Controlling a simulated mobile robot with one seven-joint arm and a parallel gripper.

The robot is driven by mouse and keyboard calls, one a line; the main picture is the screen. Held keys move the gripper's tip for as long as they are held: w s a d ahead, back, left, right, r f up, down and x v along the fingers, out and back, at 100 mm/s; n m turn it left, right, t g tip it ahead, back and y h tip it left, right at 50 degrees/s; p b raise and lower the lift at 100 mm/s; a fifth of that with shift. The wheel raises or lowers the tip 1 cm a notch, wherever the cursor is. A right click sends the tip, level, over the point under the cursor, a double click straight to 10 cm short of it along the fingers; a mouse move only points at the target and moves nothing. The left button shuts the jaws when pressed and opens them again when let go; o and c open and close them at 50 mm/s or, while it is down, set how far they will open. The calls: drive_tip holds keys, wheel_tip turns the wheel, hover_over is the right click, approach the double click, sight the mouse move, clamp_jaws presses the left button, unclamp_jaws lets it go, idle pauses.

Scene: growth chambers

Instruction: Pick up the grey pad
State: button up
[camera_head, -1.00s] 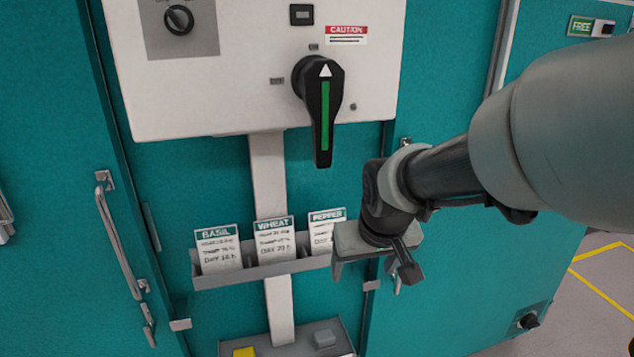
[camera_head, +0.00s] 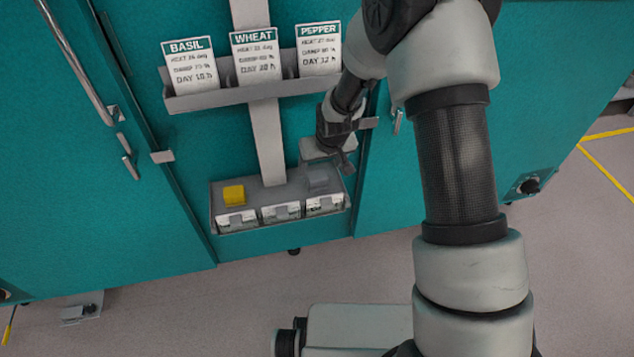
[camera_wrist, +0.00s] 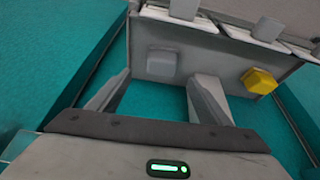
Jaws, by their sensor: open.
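The grey pad (camera_head: 317,179) is a small block on the right side of a grey tray (camera_head: 268,189) low on the teal cabinet front. In the wrist view the grey pad (camera_wrist: 162,63) lies beyond my gripper (camera_wrist: 157,85), roughly in line with the gap between the fingers. My gripper (camera_head: 332,160) is open and empty, just above and to the right of the pad in the head view, apart from it as far as I can tell. It hides little of the pad.
A yellow block (camera_head: 234,195) sits on the tray's left side. Several small labelled boxes (camera_head: 281,212) line the tray's front edge. A card rack (camera_head: 222,94) holding basil, wheat and pepper cards is above. A door handle (camera_head: 75,62) is at left.

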sight(317, 175)
drive_tip(key=b+x, duration=0.1)
drive_tip(key=x, duration=0.7)
drive_tip(key=shift+a+f+b, duration=0.1)
drive_tip(key=shift+f+b, duration=0.05)
drive_tip(key=shift+b, duration=0.25)
drive_tip(key=c, duration=1.1)
drive_tip(key=shift+c, duration=0.2)
drive_tip(key=shift+s+r+p, duration=0.2)
drive_tip(key=shift+r+p, duration=0.15)
drive_tip(key=shift+r, duration=0.25)
wheel_tip(317, 175, up, 10)
drive_tip(key=p, duration=0.2)
drive_tip(key=s+d, duration=0.2)
drive_tip(key=s, duration=0.7)
drive_tip(key=s+d, duration=0.3)
drive_tip(key=s, duration=0.7)
drive_tip(key=shift+d+r+p, duration=0.2)
drive_tip(key=shift+d+p, duration=0.05)
drive_tip(key=shift+p, duration=0.2)
